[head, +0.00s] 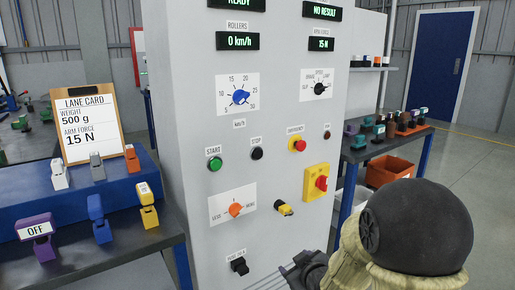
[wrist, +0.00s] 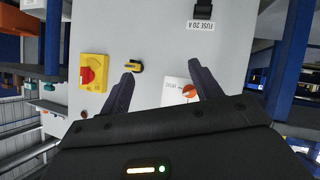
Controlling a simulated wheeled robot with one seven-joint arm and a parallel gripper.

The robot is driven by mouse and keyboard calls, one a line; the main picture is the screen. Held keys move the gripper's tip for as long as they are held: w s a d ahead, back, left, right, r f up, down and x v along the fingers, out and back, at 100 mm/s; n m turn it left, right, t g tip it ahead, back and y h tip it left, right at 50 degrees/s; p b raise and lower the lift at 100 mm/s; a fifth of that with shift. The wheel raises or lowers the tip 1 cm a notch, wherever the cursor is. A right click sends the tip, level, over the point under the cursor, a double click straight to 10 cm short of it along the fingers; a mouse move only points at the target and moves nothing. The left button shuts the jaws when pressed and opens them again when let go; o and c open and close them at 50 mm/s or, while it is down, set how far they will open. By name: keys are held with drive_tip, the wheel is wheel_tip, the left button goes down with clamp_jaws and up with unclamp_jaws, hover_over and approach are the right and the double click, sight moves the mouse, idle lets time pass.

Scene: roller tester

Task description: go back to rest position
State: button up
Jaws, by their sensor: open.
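My gripper (wrist: 160,90) is open and empty in the wrist view, its two dark fingers spread in front of the grey control cabinet (wrist: 225,45). In the wrist view the yellow-and-black key-like switch (wrist: 133,66) and the orange less/more knob (wrist: 189,91) show close to the fingers; I cannot tell whether either is touched. In the head view my arm enters at the lower right, and its dark end (head: 305,270) is near the cabinet's lower front; the fingertips are not clear there.
The cabinet (head: 185,120) carries a green start button (head: 215,163), a blue speed knob (head: 240,97) and a red-on-yellow switch (head: 320,183). A table with coloured blocks (head: 65,247) stands left. A shelf with an orange bin (head: 388,172) stands right. Floor is open at far right.

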drive_tip(key=s+d+f+m+g+h+p, duration=0.15)
drive_tip(key=s+m+g, duration=0.3)
drive_tip(key=s, duration=0.55)
drive_tip(key=s+d+m+g+h, duration=0.25)
drive_tip(key=s+g, duration=0.25)
drive_tip(key=s, duration=0.5)
wheel_tip(320, 180, up, 37)
drive_tip(key=p, duration=3.6)
drive_tip(key=shift+d+f+y+p, duration=0.2)
drive_tip(key=shift+d+y+p, duration=0.1)
drive_tip(key=shift+d+y, duration=0.1)
drive_tip(key=shift+t, duration=0.25)
